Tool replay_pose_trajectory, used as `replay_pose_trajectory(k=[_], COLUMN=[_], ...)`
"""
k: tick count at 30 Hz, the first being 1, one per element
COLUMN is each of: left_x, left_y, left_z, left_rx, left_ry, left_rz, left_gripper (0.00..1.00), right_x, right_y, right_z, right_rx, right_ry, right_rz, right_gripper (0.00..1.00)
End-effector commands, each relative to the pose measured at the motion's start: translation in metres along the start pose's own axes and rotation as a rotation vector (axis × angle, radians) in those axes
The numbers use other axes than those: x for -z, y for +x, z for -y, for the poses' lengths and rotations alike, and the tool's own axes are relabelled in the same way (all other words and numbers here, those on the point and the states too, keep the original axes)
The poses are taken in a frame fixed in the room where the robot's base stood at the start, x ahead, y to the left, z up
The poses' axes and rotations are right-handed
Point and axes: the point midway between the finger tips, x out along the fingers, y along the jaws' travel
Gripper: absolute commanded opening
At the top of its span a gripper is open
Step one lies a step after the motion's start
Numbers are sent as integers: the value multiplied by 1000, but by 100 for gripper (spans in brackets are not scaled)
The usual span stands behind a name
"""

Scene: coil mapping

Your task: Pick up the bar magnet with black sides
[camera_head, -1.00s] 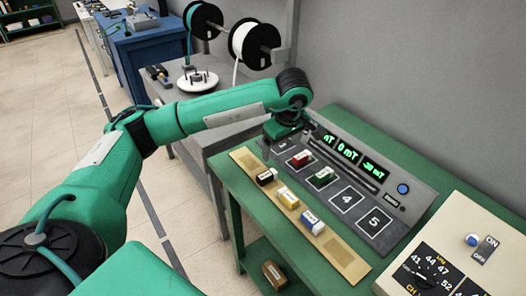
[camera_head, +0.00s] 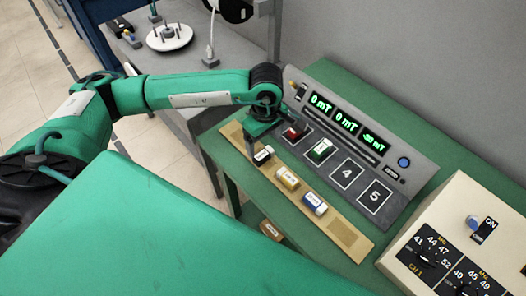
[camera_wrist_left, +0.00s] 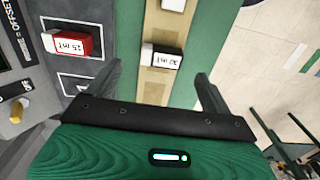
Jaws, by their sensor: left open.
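The bar magnet with black sides (camera_head: 263,155) lies on the tan strip (camera_head: 342,236), at the end nearest my left arm. In the left wrist view the black magnet (camera_wrist_left: 162,57) lies between and slightly beyond the fingertips, apart from both. My left gripper (camera_head: 265,143) is open and empty, pointing down just above it; its two fingers also show in the left wrist view (camera_wrist_left: 159,76). My right gripper is not in view.
A yellow magnet (camera_head: 288,178) and a blue magnet (camera_head: 314,204) lie further along the strip. A red magnet (camera_head: 294,132) and a green magnet (camera_head: 321,150) lie on the grey panel (camera_head: 408,178). A cream dial box (camera_head: 450,220) stands at right.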

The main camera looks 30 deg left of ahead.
Motion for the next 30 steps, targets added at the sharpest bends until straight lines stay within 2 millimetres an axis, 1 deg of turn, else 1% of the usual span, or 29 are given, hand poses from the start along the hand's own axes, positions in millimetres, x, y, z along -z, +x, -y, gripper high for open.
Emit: replay_pose_trajectory(k=[4, 7, 12, 16, 19, 24, 25, 26, 30], left_x=[-1, -1, -2, -2, -2, -2, -2, -2, -2], left_y=[8, 15, 38, 54, 59, 60, 60, 60, 59], left_z=[1, 2, 4, 4, 3, 3, 3, 3, 3], left_rx=[0, 3, 4, 2, 0, -1, -1, -1, -1], left_ry=[1, 1, 0, 1, 2, 2, 2, 2, 1], left_rz=[1, 1, 0, 1, 1, 0, 0, 0, 0], left_gripper=[84, 84, 84, 84, 84, 84, 82, 76, 48], right_x=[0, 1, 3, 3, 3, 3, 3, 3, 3], right_y=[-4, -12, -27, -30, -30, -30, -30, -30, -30], right_z=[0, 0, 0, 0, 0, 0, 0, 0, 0], right_rx=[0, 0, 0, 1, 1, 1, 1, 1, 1], right_ry=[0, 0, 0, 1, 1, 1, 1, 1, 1], right_rz=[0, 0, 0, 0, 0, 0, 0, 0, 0], right_gripper=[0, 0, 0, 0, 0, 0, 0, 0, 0])
